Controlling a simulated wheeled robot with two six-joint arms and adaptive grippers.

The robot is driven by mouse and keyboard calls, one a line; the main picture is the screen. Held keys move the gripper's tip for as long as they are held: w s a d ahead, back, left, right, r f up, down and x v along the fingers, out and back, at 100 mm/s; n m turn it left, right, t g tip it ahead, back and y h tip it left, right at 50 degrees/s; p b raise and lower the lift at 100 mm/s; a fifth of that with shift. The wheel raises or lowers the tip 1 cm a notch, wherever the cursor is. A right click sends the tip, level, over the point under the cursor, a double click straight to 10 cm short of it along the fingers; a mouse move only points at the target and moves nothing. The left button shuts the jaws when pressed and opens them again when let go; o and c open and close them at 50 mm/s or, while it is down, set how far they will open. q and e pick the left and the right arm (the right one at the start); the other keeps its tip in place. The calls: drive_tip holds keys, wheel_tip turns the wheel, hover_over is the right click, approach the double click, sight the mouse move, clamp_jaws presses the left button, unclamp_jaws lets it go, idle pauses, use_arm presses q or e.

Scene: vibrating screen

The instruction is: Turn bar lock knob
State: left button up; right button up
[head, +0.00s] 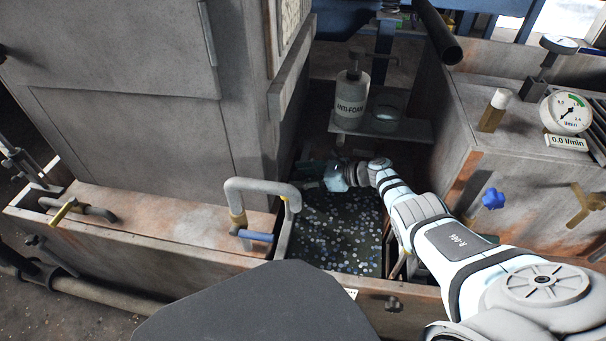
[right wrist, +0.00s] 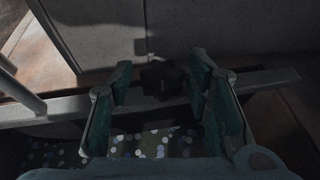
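My right gripper (head: 306,171) reaches over the dark trough to the grey cabinet's lower corner in the head view. In the right wrist view its two green-padded fingers (right wrist: 162,68) stand apart. A dark knob (right wrist: 163,82) on a pale grey bar (right wrist: 262,80) shows between them, with visible gaps on both sides. I see no clear contact; how deep the fingers reach around the knob is hard to tell in the shadow. The gripper hides this knob in the head view. My left gripper is not in view.
An anti-foam bottle (head: 351,98) stands on a shelf behind. A blue valve knob (head: 493,198) and a flow gauge (head: 567,112) are at right.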

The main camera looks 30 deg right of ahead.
drive_tip(key=shift+o, duration=0.5)
drive_tip(key=shift+r, duration=0.1)
drive_tip(key=shift+s+d, duration=0.1)
drive_tip(key=shift+d, duration=0.15)
drive_tip(key=v, duration=0.7)
